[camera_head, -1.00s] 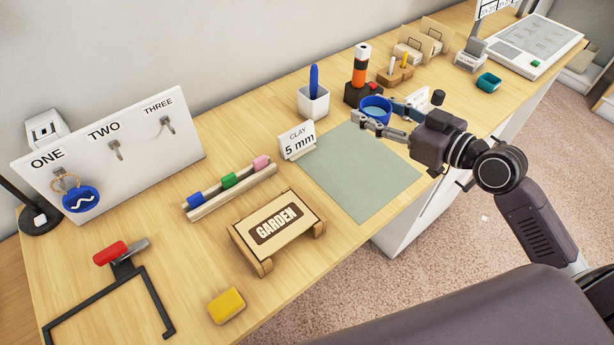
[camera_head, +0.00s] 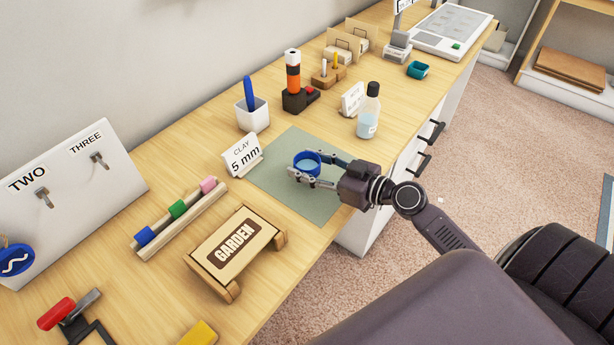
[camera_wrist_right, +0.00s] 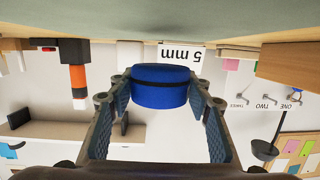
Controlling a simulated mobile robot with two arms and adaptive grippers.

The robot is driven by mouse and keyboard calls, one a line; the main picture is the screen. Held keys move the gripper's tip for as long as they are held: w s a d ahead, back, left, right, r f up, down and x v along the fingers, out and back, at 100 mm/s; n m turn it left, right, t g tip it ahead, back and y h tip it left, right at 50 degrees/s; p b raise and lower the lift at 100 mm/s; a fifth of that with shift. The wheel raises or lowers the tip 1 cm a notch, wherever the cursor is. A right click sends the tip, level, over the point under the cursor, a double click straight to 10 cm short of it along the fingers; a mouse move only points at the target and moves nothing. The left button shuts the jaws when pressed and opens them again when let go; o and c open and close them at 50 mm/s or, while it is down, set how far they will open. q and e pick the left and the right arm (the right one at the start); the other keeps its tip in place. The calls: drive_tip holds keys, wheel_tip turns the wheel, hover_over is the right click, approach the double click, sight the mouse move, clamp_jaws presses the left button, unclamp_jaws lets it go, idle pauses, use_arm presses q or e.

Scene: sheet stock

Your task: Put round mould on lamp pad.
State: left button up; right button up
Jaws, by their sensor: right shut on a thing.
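The round mould (camera_head: 307,163) is a blue ring, open at the top in the head view. My right gripper (camera_head: 314,172) is shut on it, one finger on each side, and holds it upright over the grey-green mat (camera_head: 293,201). In the right wrist view, which is upside down, the round mould (camera_wrist_right: 160,87) sits between the pads of my right gripper (camera_wrist_right: 158,106), apparently clear of the mat (camera_wrist_right: 150,20). I cannot tell which surface is the lamp pad; a dark lamp (camera_wrist_right: 265,149) shows in the wrist view. My left gripper is out of view.
A "CLAY 5 mm" sign (camera_head: 242,156) stands at the mat's left edge. The "GARDEN" stand (camera_head: 236,246) is nearer. Much of the mat is bare.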

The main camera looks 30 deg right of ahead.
drive_tip(key=shift+f+b, duration=0.3)
drive_tip(key=shift+f, duration=1.55)
drive_tip(key=shift+f, duration=0.2)
drive_tip(key=o, duration=1.2)
drive_tip(key=shift+c, duration=0.2)
drive_tip(key=shift+r, duration=0.1)
